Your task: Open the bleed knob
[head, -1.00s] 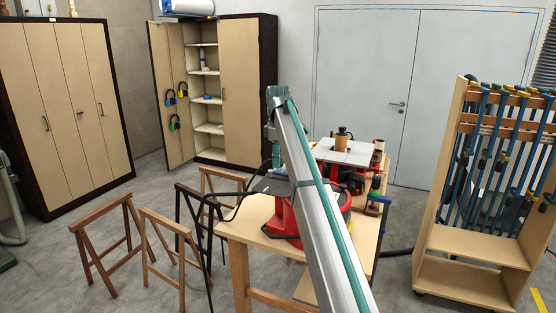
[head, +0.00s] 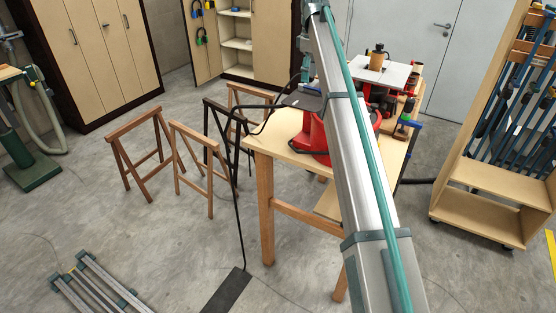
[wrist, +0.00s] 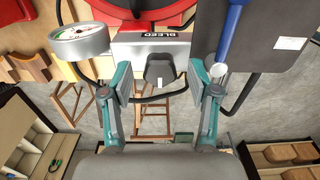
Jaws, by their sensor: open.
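My gripper (wrist: 159,80) is open. One finger pad shows on each side of the knob in the picture, with a visible gap on both sides. How far the fingertips are from the knob in depth cannot be told. In the head view my arm crosses in front of the workbench (head: 275,145), and the knob cannot be made out there.
A round pressure gauge (wrist: 78,38) is left of my gripper. A blue-handled lever (wrist: 230,32) with a pale end is close to the right finger. A dark flat panel (wrist: 262,65) lies further right. Wooden trestles (head: 140,150) stand left of the bench.

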